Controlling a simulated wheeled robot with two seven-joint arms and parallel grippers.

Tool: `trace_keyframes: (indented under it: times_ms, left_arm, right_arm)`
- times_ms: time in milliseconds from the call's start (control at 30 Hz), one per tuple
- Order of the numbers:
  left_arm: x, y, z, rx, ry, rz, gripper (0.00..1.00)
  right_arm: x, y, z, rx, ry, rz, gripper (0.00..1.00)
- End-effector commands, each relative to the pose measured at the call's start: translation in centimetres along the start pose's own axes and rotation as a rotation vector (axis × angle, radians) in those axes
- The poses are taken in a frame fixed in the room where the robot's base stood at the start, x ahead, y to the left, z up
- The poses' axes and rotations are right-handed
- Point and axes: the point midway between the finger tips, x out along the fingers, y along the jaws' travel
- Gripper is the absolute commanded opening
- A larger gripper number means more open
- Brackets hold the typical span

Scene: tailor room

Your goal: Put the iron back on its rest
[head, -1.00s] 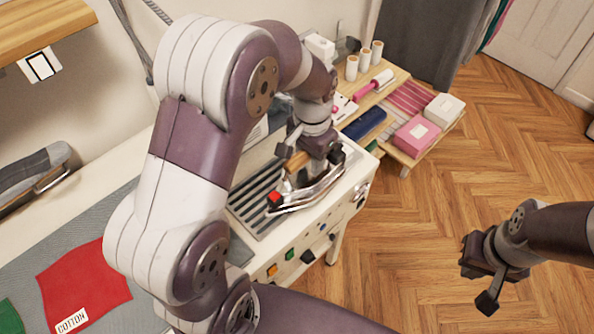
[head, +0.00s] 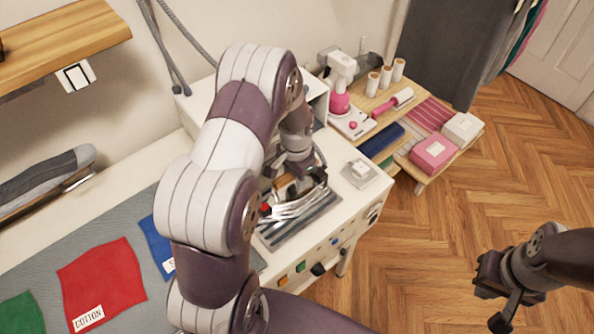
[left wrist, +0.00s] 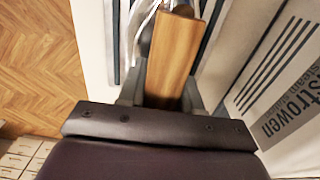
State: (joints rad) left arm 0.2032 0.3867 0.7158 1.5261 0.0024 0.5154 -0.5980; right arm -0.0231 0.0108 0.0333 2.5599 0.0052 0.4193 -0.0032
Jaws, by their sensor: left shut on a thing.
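The iron (head: 290,209) has a shiny metal body, a wooden handle and a red part at its left end. It is over the dark-striped rest (head: 318,219) on the white station; I cannot tell whether it touches the stripes. My left gripper (head: 297,186) is shut on the wooden handle from above. In the left wrist view the handle (left wrist: 176,55) lies between the fingers (left wrist: 165,92), and most of the iron's body is hidden. My right gripper (head: 492,297) is open and empty above the wooden floor at the right.
A grey-white pad (head: 361,172) lies right of the rest. A white box (head: 318,98) stands behind my left arm. A low shelf with a pink-and-white machine (head: 343,95), spools and a pink box (head: 434,155) is at the back right. A red cloth (head: 102,282) lies at left.

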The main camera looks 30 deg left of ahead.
Motion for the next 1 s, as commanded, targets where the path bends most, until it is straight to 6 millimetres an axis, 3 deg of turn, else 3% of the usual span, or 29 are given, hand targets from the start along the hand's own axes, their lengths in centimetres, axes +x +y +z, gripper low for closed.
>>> trace_keyframes:
  times_ms: [233,267,333,700,1000]
  left_arm:
    - [0.0,-0.1,-0.2,0.0,0.006,-0.004,0.0]
    - [0.3,0.0,0.0,0.0,0.001,-0.001,0.37]
    - [0.2,0.0,0.0,0.0,0.001,-0.001,0.6]
    - [-0.6,-0.1,-0.1,0.0,0.003,-0.002,0.6]
    - [-8.0,-0.1,-0.1,0.0,0.005,-0.003,0.6]
  right_arm:
    - [0.2,0.0,0.0,0.0,0.0,0.0,0.0]
    - [0.2,0.0,0.0,0.0,0.0,0.0,0.0]
    - [0.2,0.0,0.0,0.0,0.0,0.0,0.0]
    - [0.3,0.0,0.0,0.0,0.0,0.0,0.0]
    - [1.9,0.0,0.2,0.0,0.0,0.0,0.0]
